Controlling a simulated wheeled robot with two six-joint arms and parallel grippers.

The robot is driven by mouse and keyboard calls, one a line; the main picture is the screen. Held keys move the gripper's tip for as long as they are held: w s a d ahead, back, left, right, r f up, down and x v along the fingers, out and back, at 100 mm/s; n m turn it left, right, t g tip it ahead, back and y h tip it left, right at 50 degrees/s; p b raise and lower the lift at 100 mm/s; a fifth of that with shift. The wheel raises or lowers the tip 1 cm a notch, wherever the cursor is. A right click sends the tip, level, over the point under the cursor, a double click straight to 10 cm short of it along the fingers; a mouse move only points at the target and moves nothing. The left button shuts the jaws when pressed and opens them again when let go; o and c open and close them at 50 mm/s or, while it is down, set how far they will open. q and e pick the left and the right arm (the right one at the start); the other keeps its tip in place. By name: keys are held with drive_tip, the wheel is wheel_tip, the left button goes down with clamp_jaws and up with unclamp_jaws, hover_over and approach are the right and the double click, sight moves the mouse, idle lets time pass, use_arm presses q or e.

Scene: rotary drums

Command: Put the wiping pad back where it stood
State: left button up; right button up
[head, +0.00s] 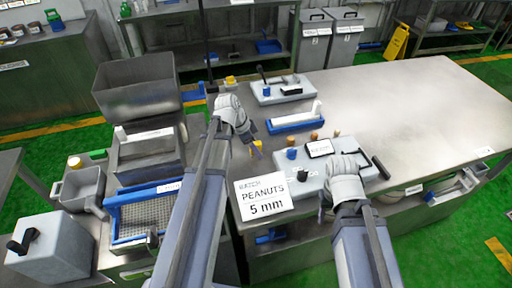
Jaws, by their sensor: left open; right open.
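I cannot pick out the wiping pad with certainty. A blue block or tray with a white part on it (295,122) lies on the steel table, right of my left gripper. A small yellow and blue item (257,148) is just below my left gripper's fingertips; I cannot tell whether they touch. My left gripper (249,134) is open above the table's left part. My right gripper (345,160) is open over a grey control box (312,176) with knobs and a black label; its fingertips are mostly hidden by its wrist.
A sign reading PEANUTS 5 mm (263,197) stands at the table's front left. A second grey box (270,95) is at the back. A blue-framed sieve (140,216) and metal bins (138,88) are on the left. The table's right half (430,110) is clear.

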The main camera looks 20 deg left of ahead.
use_arm(q)
drive_tip(key=p+v, duration=1.1)
drive_tip(key=v, duration=0.1)
drive_tip(key=s+d+f+n+g+y, duration=0.1)
drive_tip(key=s+d+n+y, duration=0.1)
drive_tip(key=s+d, duration=0.5)
drive_tip(key=s+d+n+g+y, duration=0.2)
drive_tip(key=s+d+n, duration=0.3)
drive_tip(key=d, duration=0.9)
drive_tip(key=shift+s+d+f+y+b, duration=0.35)
drive_tip(key=shift+s+y, duration=0.25)
drive_tip(key=shift+s, duration=0.65)
